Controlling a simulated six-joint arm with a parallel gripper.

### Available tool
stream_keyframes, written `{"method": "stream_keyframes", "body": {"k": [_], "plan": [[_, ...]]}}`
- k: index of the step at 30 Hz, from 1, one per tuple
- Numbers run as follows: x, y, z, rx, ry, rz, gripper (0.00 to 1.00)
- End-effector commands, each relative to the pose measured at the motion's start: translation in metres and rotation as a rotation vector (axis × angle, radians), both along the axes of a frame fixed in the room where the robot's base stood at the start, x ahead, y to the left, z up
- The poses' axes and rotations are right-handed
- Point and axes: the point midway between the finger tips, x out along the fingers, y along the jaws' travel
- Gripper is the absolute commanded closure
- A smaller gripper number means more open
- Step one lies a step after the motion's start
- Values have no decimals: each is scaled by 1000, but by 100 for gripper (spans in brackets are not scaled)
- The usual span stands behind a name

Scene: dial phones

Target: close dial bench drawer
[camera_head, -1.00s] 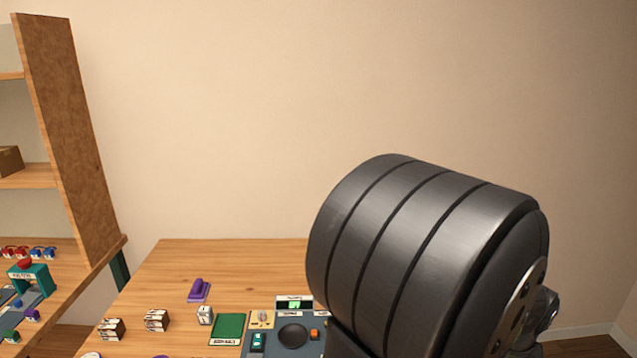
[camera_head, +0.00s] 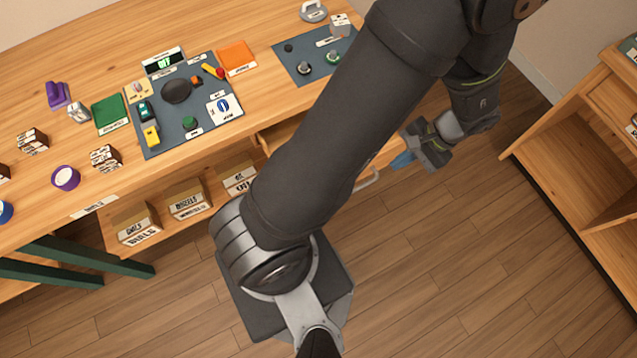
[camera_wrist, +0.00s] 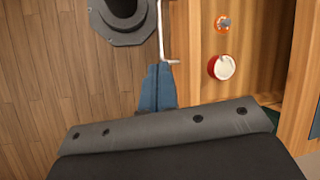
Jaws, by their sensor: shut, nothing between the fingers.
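The wooden bench drawer (camera_head: 385,154) is pulled out from under the bench, partly hidden behind my arm in the head view. Its pale bar handle (camera_head: 369,179) shows on its front. In the wrist view the drawer (camera_wrist: 181,40) is open, with the handle (camera_wrist: 162,30) along its outer face. A red-and-white round part (camera_wrist: 222,67) and a small orange part (camera_wrist: 223,24) lie inside. My gripper (camera_head: 402,161) is outside the drawer front. Its blue fingers (camera_wrist: 160,68) are shut and empty, beside one end of the handle; I cannot tell whether they touch it.
The bench top (camera_head: 270,100) holds a grey mat (camera_head: 160,128) with dial parts and a second mat (camera_head: 300,70). Labelled boxes (camera_head: 188,200) sit on a shelf below. A wooden shelf unit (camera_head: 560,150) stands at right. The floor (camera_head: 460,240) between is clear.

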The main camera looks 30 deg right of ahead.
Motion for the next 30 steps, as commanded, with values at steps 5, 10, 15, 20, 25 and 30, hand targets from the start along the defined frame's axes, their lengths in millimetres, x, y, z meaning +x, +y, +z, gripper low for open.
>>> {"method": "stream_keyframes", "body": {"k": [5, 10, 15, 20, 25, 30], "plan": [[-52, 30, -40, 201, -25, -262, 100], [-86, 65, -70, 384, -74, -501, 100], [-108, 103, -95, 568, -150, -731, 100], [-118, 137, -113, 736, -247, -939, 100], [-119, 169, -126, 913, -377, -1143, 100], [-114, 189, -134, 1051, -502, -1292, 100]]}}
